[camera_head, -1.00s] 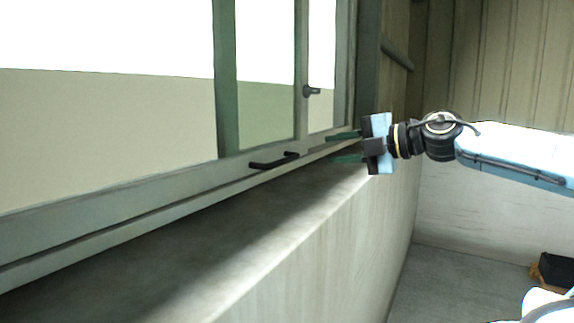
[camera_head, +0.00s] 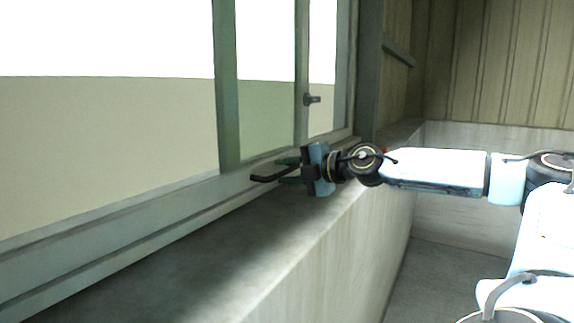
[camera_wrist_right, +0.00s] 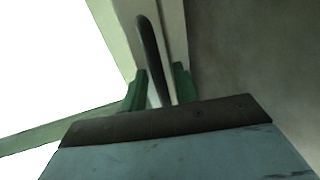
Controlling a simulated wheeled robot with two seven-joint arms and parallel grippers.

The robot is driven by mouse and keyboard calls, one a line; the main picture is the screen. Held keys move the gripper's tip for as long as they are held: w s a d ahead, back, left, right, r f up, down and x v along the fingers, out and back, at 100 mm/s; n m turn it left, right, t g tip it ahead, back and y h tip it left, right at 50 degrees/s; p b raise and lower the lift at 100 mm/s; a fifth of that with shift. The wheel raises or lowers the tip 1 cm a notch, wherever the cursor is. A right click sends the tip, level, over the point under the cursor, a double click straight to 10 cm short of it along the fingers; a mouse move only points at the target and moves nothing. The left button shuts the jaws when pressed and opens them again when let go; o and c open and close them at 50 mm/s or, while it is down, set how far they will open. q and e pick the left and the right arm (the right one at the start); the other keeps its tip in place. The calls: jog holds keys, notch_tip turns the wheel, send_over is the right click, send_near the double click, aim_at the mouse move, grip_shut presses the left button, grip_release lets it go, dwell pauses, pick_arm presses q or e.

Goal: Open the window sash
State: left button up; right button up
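The window sash (camera_head: 190,186) is a grey-green frame with pale panes, along the left wall. A black bar handle (camera_head: 268,178) sticks out from its lower rail. My right gripper (camera_head: 287,171) is at this handle, its green fingers spread above and below the bar. In the right wrist view the handle (camera_wrist_right: 149,47) runs in between the two fingertips (camera_wrist_right: 159,82), with a visible gap on the right finger's side. The near end of the handle is hidden behind the gripper body. My left gripper is not in view.
A small dark latch (camera_head: 312,99) sits on the upright frame member above the gripper. A concrete sill (camera_head: 225,252) runs below the window, close under my right gripper.

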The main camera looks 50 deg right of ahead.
jog(key=shift+w, duration=0.1)
jog(key=shift+c, duration=0.3)
grip_shut()
